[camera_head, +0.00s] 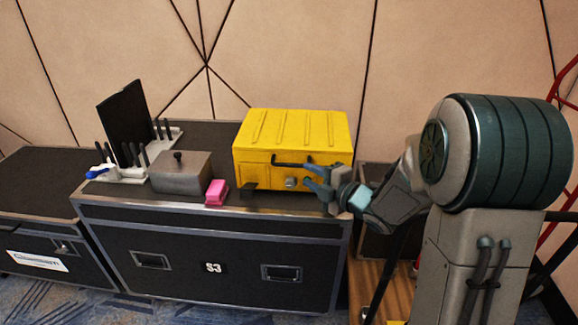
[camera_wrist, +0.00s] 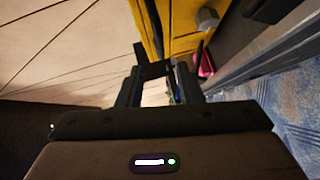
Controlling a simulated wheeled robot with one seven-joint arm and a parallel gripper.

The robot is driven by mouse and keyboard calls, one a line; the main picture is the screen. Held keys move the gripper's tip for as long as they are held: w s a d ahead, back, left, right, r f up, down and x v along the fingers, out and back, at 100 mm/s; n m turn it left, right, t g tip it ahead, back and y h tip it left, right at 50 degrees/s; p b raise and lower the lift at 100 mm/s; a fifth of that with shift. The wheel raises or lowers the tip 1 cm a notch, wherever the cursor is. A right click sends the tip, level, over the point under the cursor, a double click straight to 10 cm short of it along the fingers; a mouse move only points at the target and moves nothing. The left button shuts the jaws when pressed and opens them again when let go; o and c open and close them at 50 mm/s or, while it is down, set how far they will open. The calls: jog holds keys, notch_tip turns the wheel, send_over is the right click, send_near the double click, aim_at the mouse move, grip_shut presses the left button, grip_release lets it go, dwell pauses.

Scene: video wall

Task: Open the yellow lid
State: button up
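The yellow box (camera_head: 300,130) stands on the right part of the black case, its ribbed lid (camera_head: 285,125) lying closed on top. A dark bar handle (camera_head: 288,163) runs along its front above a grey round latch (camera_head: 290,183). My gripper (camera_head: 311,177) is at the box's right front, its two teal fingers apart near the handle's right end. In the wrist view my gripper (camera_wrist: 158,85) is open, with a dark bar (camera_wrist: 153,69), likely the handle, across its fingertips. I cannot tell whether the fingers touch it. The yellow box (camera_wrist: 182,20) shows just beyond.
A pink block (camera_head: 216,192) and a grey metal box with a knob (camera_head: 181,172) stand left of the yellow box. A rack with dark upright tools (camera_head: 125,165) stands further left. The black case (camera_head: 213,250) has a metal-edged front. A patterned wall is behind.

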aim_at(290, 166)
jog(key=x, duration=0.9)
jog(key=shift+w+a, duration=0.15)
grip_shut()
